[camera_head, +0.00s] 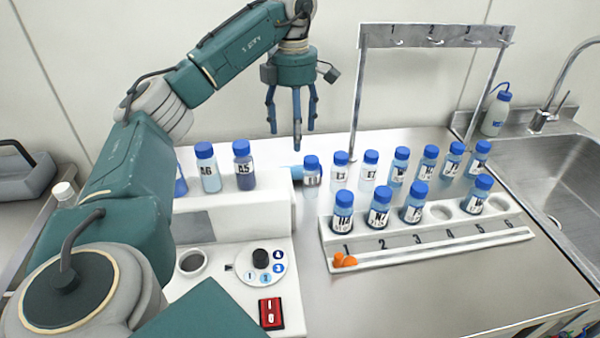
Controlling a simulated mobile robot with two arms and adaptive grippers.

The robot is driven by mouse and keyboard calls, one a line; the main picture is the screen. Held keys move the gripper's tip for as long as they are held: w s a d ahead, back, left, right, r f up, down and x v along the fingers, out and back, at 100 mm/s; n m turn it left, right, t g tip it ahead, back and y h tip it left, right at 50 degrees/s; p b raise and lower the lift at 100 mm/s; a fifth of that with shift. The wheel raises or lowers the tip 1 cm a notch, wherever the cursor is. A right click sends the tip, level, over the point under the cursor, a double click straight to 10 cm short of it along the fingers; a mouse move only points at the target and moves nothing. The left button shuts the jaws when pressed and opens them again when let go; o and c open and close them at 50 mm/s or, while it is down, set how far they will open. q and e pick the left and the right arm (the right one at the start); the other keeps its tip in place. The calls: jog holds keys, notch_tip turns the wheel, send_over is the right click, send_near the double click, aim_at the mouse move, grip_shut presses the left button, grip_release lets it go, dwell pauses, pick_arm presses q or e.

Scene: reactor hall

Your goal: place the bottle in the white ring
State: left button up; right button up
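Several blue-capped bottles are in view, and I cannot tell which one the task means. Two, A6 (207,168) and A5 (243,166), stand upright on the white machine. Others stand in a numbered rack (440,246) and in a row behind it, including one (311,171) just right of the machine. A round socket with a pale rim (193,273) on the machine's front may be the white ring; it looks empty. My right gripper is not in view.
The white machine also carries a dial (260,263) and a red switch (271,312). Orange pieces (344,260) lie at the rack's left end. A metal hook stand (433,36) rises behind the bottles. A sink (560,175) lies right. The counter before the rack is clear.

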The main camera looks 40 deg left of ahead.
pick_arm(q)
send_over(296, 165)
jog(key=f, duration=0.3)
jog(key=a+f, duration=0.1)
jog(key=f, duration=0.1)
jog(key=shift+w, duration=0.1)
jog(key=shift+d+f+p, duration=0.15)
jog(key=shift+f+p, duration=0.15)
jog(key=shift+f, duration=1.25)
jog(key=shift+d+f+p, duration=0.1)
jog(key=shift+f+p, duration=0.2)
jog(key=shift+f, duration=1.25)
jog(key=c, duration=1.3)
